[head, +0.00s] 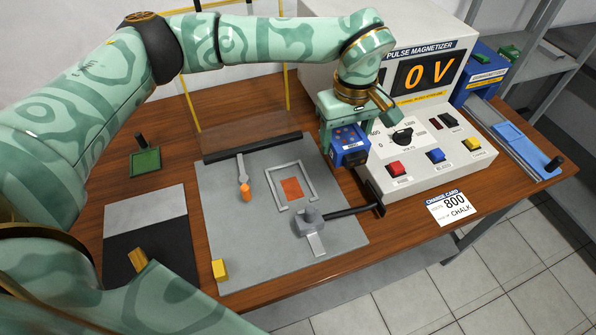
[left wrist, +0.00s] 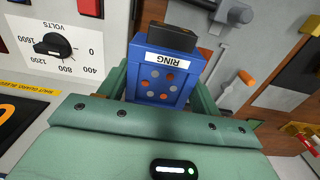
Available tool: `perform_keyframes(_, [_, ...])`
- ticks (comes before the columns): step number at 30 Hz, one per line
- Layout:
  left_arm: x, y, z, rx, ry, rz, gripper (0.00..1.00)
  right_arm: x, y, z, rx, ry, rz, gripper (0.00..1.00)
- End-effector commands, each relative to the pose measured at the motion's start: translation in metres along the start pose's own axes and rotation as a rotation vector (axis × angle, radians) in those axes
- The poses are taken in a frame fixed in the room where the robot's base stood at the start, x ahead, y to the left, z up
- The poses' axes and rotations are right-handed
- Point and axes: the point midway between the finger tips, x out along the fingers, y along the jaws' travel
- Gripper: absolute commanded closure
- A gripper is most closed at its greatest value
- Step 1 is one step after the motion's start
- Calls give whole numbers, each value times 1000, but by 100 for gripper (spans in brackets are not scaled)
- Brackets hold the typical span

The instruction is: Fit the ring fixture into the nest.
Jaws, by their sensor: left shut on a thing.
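The ring fixture (head: 351,148) is a blue block with orange and grey dots, a white label and a dark part at its lower end. My left gripper (head: 345,128) is shut on it and holds it above the table, beside the magnetizer's front. In the left wrist view the ring fixture (left wrist: 160,82), labelled RING, sits between the green fingers (left wrist: 160,90). The nest (head: 312,181) is a grey raised frame around an orange-red square (head: 291,188) on the grey plate. The fixture is right of and beyond the nest, apart from it. My right gripper is not in view.
A toggle clamp (head: 312,222) with a dark handle stands at the nest's near right; an orange-tipped lever (head: 244,188) is at its left. A clear guard (head: 250,143) stands behind. The pulse magnetizer (head: 430,130) reads 0 V.

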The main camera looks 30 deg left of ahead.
Motion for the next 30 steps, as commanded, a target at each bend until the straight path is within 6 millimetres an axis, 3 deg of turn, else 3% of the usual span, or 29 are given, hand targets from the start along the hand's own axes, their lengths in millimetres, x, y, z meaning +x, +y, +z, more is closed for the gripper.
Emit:
perform_keyframes(6, [34, -59, -15, -4, -6, -7, 84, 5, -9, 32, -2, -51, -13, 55])
perform_keyframes(12, [69, -85, -20, -3, -5, -6, 84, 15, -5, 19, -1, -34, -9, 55])
perform_keyframes(20, [84, -98, -22, -2, -4, -3, 84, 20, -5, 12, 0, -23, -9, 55])
perform_keyframes(26, [115, -100, -22, -2, -5, -4, 84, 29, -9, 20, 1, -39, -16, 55])
perform_keyframes(30, [116, -100, -23, -2, -2, -2, 83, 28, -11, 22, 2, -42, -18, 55])
